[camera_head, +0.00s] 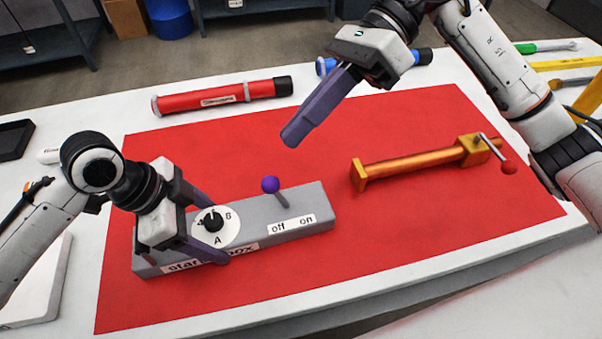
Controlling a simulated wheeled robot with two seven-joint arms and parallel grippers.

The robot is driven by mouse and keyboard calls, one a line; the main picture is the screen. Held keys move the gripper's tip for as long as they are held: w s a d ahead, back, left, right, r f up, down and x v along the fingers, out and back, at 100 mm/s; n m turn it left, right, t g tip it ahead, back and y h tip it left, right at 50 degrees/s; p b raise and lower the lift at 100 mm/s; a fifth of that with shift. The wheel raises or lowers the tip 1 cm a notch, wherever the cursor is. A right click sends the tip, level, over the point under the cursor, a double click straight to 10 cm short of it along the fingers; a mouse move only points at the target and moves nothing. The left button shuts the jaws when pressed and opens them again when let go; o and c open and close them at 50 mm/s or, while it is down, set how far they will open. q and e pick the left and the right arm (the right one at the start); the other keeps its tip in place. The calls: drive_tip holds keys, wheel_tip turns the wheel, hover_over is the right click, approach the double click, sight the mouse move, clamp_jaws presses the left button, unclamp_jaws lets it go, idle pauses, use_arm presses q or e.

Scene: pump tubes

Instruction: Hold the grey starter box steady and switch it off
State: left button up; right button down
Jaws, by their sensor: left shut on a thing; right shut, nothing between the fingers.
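The grey starter box (310,204) lies on the red mat (380,238). It has a white dial plate with a black knob (212,219) and a lever with a purple ball (270,184). The lever stands above the "off on" label (292,225) and leans toward the "off" side. My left gripper (215,228) is shut on the box's left part, with one finger on the far side and one on the near side by the dial. My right gripper (293,138) is shut and empty, raised above the mat, up and slightly right of the purple ball.
An orange clamp-like tool (415,165) with a red-tipped handle lies on the mat at the right. A red tube (222,97) lies along the mat's far edge. A blue tube (424,56) lies behind my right arm. The mat's near right is bare.

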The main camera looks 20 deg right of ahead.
use_arm(q)
drive_tip(key=shift+r, duration=0.1)
use_arm(e)
drive_tip(key=s+d+f+m+t+y, duration=0.4)
drive_tip(key=d+f+m+t+y, duration=0.3)
drive_tip(key=d+f+m, duration=0.8)
drive_tip(key=m, duration=0.3)
approach(277, 195)
drive_tip(key=a+r, duration=0.1)
drive_tip(key=a, duration=0.1)
drive_tip(key=w+a, duration=0.1)
drive_tip(key=a+r, duration=0.1)
drive_tip(key=a, duration=0.1)
drive_tip(key=shift+w+a+r, duration=0.3)
drive_tip(key=shift+w, duration=0.1)
